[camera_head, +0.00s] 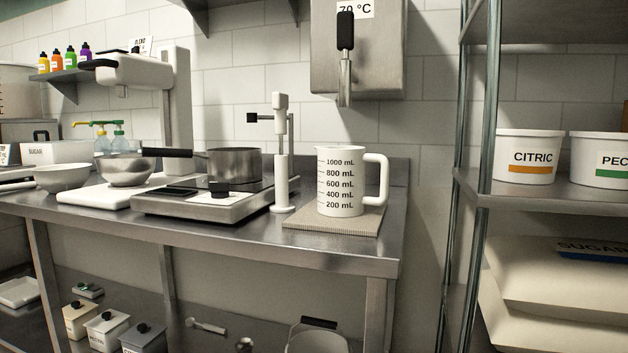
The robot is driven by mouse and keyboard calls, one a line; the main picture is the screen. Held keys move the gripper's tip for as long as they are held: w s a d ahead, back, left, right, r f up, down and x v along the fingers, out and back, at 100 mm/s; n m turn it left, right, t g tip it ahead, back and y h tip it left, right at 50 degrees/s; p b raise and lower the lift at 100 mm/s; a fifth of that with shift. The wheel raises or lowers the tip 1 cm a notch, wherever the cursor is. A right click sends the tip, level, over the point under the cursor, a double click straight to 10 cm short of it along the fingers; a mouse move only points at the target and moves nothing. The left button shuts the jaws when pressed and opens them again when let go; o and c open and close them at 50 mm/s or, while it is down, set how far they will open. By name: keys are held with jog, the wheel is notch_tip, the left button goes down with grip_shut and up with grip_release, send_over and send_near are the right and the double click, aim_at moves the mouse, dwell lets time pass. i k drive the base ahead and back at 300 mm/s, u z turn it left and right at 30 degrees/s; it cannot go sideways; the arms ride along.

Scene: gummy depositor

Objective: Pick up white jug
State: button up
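The white jug (340,183) stands upright on a ribbed beige mat (331,221) at the right end of the steel counter. It has black mL markings on its front and a white handle (383,180) on its right side. Its spout is at the upper left. My gripper is not in view, and nothing is seen touching the jug.
A white stand (281,165) is close left of the jug. Further left, a steel saucepan (234,164) sits on a hot plate (196,201). A dispenser tap (345,80) hangs above the jug. Steel shelving (573,197) is at right, beyond a gap.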

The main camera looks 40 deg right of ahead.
aim_at(340, 170)
jog(key=z, duration=2.95)
jog(key=k, duration=0.85)
jog(key=u, duration=0.85)
jog(key=i, duration=0.45)
